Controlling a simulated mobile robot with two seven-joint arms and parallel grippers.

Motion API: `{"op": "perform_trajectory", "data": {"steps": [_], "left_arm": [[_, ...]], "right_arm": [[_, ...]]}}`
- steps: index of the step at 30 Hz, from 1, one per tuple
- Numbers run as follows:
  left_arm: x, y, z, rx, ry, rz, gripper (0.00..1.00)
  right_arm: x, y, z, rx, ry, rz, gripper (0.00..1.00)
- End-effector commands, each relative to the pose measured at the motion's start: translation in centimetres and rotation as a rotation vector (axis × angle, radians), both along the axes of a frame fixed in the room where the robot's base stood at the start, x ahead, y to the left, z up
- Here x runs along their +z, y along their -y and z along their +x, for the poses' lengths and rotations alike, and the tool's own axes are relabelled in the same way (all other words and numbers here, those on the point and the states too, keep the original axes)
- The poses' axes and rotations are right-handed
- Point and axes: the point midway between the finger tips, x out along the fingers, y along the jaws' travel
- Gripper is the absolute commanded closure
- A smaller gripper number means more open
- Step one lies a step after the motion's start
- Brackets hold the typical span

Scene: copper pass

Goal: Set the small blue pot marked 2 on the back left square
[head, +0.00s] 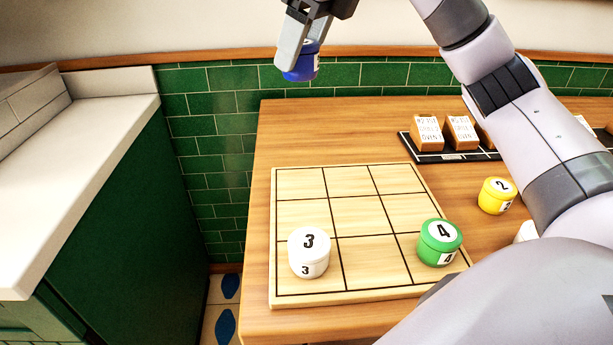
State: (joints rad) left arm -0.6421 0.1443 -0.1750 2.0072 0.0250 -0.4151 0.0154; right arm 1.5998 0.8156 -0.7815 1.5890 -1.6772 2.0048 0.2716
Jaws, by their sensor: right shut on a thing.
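My right gripper (304,47) is shut on a small blue pot (303,66) and holds it high, in front of the green tiled wall. The pot shows partly below the fingers, with a white label at its right edge; its number cannot be read. The wooden board (348,213) with a grid of squares lies on the table below. Its back left square (299,182) is bare. A white pot marked 3 (309,253) stands in the front left square. A green pot marked 4 (439,242) stands in the front right square. My left gripper is not in view.
A yellow pot marked 2 (497,195) stands right of the board, with a partly hidden white pot (527,231) nearby. A black tray (461,155) with brown lettered blocks is at the back right. My right arm covers the table's right side. A white counter (85,140) stands left.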

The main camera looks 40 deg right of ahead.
Motion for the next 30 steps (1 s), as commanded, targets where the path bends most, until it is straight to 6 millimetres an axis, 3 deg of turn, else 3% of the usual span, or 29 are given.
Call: {"op": "perform_trajectory", "data": {"steps": [9,15,30], "left_arm": [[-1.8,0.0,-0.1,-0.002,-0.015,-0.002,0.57],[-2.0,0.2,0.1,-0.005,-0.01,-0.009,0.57],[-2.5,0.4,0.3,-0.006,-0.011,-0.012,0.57]], "right_arm": [[-7.5,0.1,-0.1,-0.009,-0.008,-0.002,0.76],[-12.6,0.1,-0.1,-0.007,-0.007,-0.002,0.76],[-18.2,0.0,-0.1,-0.006,-0.005,-0.002,0.76]]}}
